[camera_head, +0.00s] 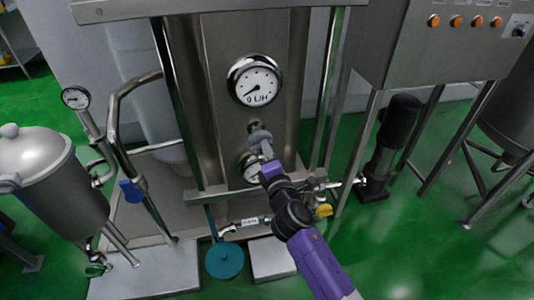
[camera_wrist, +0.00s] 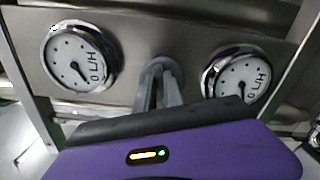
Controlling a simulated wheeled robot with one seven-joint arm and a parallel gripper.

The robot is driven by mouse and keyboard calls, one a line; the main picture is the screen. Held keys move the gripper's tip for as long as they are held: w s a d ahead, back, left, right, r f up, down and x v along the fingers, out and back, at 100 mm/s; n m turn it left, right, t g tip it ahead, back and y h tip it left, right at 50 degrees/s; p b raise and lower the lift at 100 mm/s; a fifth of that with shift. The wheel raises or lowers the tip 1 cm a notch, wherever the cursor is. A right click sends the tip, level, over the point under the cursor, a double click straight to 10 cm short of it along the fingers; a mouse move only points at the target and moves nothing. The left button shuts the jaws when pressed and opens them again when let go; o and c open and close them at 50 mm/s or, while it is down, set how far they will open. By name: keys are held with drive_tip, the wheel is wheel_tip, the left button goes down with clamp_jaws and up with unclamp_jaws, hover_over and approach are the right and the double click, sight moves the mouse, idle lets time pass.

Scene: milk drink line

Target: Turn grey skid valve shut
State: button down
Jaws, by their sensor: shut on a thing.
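The grey skid valve (camera_head: 254,127) is on the steel skid panel between two round gauges. My gripper (camera_head: 261,141) reaches it from below right, and its fingers cover most of it. In the wrist view my gripper (camera_wrist: 160,90) is shut on the valve (camera_wrist: 163,66), whose round grey end shows just beyond the fingertips. The handle's exact angle is hidden by the fingers.
The upper gauge (camera_head: 255,80) reads in L/H, with its needle near 0. The lower gauge (camera_head: 249,166) is partly behind my gripper. A blue-handled pipe valve (camera_head: 132,190), a yellow valve (camera_head: 324,210) and a black pump (camera_head: 390,145) stand nearby.

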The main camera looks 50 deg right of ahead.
drive_tip(key=shift+f+m+b, duration=0.15)
drive_tip(key=shift+m+b, duration=0.35)
drive_tip(key=shift+m, duration=0.45)
drive_tip(key=shift+f+m+b, duration=0.15)
drive_tip(key=shift+m+b, duration=0.35)
drive_tip(key=shift+m, duration=0.45)
drive_tip(key=c, duration=1.5)
unclamp_jaws()
drive_tip(key=shift+o, duration=0.2)
drive_tip(key=shift+s, duration=0.1)
drive_tip(key=b+v, duration=0.1)
drive_tip(key=v, duration=0.6)
drive_tip(key=shift+s+a, duration=0.2)
drive_tip(key=shift+s, duration=0.1)
drive_tip(key=shift+m, duration=0.3)
